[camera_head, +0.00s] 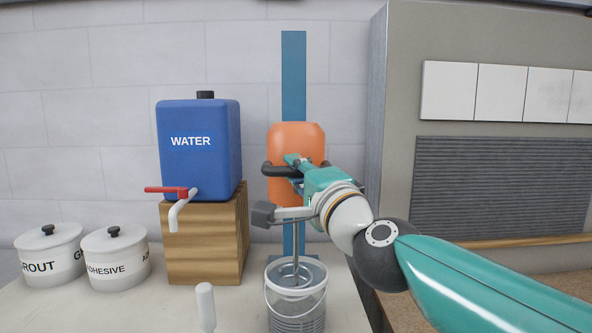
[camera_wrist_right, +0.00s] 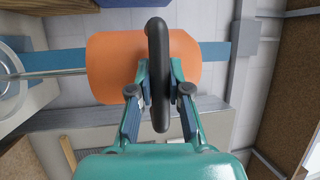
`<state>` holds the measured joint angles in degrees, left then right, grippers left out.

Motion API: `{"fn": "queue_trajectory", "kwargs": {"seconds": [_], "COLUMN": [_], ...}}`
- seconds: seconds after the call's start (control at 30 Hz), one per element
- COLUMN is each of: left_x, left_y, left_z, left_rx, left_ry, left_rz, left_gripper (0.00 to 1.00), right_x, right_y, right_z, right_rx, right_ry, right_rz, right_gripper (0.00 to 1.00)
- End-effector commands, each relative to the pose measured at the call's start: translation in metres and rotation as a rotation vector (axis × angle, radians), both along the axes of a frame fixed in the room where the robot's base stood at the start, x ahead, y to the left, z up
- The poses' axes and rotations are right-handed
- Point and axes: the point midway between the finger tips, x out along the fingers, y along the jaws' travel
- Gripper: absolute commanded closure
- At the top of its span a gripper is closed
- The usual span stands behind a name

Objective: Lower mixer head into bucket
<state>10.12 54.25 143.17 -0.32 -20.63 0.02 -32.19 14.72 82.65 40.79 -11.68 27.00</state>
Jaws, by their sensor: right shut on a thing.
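The mixer has an orange body (camera_head: 297,136) with black handles, mounted on a blue upright rail (camera_head: 293,75). Its thin grey shaft (camera_head: 296,246) points straight down over the bucket (camera_head: 297,318), and its lower part shows inside the rim. How deep the mixer head sits is hard to tell. My right gripper (camera_head: 295,161) is at the mixer's front. In the right wrist view, its fingers (camera_wrist_right: 160,82) are closed around the black handle bar (camera_wrist_right: 158,40) before the orange body (camera_wrist_right: 110,62). My left gripper is not in view.
A blue water tank (camera_head: 198,155) with a red-handled tap stands on a wooden block (camera_head: 206,245). Grout (camera_head: 50,255) and adhesive (camera_head: 116,260) pots stand at left. A white upright object (camera_head: 205,305) is left of the bucket. A grey partition (camera_head: 377,140) rises at right.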

Motion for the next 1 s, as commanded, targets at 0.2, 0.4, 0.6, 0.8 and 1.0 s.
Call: {"fn": "queue_trajectory", "kwargs": {"seconds": [0.2,0.4,0.6,0.8,1.0], "left_x": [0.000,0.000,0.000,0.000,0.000], "left_y": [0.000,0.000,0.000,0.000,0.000], "left_z": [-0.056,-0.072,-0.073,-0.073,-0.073], "left_rx": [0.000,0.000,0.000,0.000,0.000], "left_ry": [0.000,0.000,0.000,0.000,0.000], "left_rz": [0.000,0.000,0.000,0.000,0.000], "left_gripper": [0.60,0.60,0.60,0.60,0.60], "right_x": [0.000,0.000,0.001,0.001,0.001], "right_y": [0.001,0.001,0.002,0.002,0.002], "right_z": [-0.060,-0.076,-0.079,-0.081,-0.080], "right_rx": [-0.003,-0.003,-0.003,-0.005,-0.005], "right_ry": [0.003,0.003,0.009,0.011,0.009], "right_rz": [0.002,0.002,0.004,0.006,0.005], "right_gripper": [1.00,1.00,1.00,1.00,0.57]}}
